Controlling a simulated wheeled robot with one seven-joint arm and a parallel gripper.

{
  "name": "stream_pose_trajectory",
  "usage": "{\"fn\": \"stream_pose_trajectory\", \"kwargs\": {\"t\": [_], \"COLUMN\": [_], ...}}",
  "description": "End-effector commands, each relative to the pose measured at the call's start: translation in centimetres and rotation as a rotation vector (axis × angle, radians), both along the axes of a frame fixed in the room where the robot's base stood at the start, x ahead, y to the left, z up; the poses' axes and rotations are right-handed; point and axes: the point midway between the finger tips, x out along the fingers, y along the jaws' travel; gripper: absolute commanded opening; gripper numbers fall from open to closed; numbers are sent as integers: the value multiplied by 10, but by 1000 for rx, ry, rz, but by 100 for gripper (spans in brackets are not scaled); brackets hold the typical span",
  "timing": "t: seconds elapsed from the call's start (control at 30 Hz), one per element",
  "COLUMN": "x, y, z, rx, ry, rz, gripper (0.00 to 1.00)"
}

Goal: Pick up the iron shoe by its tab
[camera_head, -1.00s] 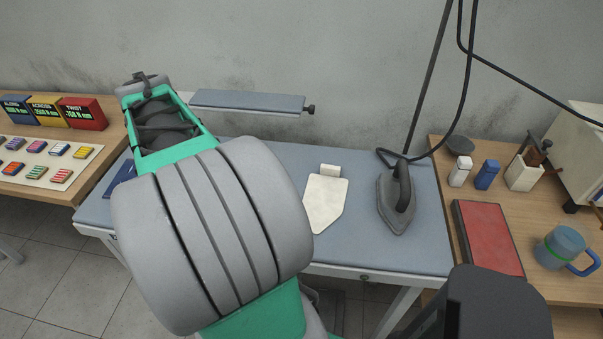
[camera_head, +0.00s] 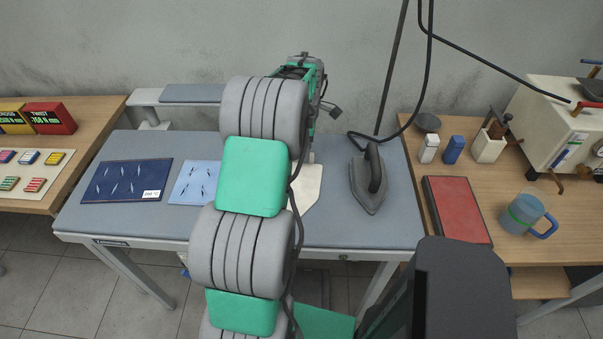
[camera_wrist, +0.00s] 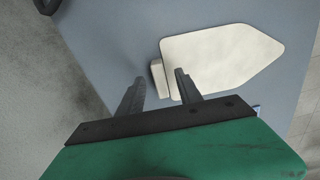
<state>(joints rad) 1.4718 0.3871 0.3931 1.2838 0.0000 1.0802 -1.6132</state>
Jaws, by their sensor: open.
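The iron shoe (camera_wrist: 222,52) is a cream, flat plate with a pointed end, lying on the blue-grey ironing table. Its short raised tab (camera_wrist: 156,78) stands at the blunt end. In the wrist view my gripper (camera_wrist: 159,77) is open, with one finger to each side of the tab in the picture; the right finger overlaps the plate's edge. I cannot tell whether the fingers are down at the tab's height or touching it. In the head view my arm hides much of the shoe (camera_head: 307,190), and my gripper's fingertips are hidden.
A grey iron (camera_head: 368,185) with a cable stands on the table (camera_head: 345,228) right of the shoe. Dark blue (camera_head: 125,180) and light blue (camera_head: 196,182) cloths lie left. A red pad (camera_head: 456,210) and a mug (camera_head: 523,212) are on the right bench. A padded arm board (camera_head: 192,93) is behind.

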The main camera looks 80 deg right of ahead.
Motion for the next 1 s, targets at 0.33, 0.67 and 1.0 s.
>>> {"fn": "stream_pose_trajectory", "kwargs": {"t": [0.33,0.67,1.0], "x": [1,1,1], "y": [0,0,0], "z": [-15,-15,-14], "rx": [-3,-3,-3], "ry": [0,0,0], "rz": [0,0,0], "gripper": [41,14,0]}}
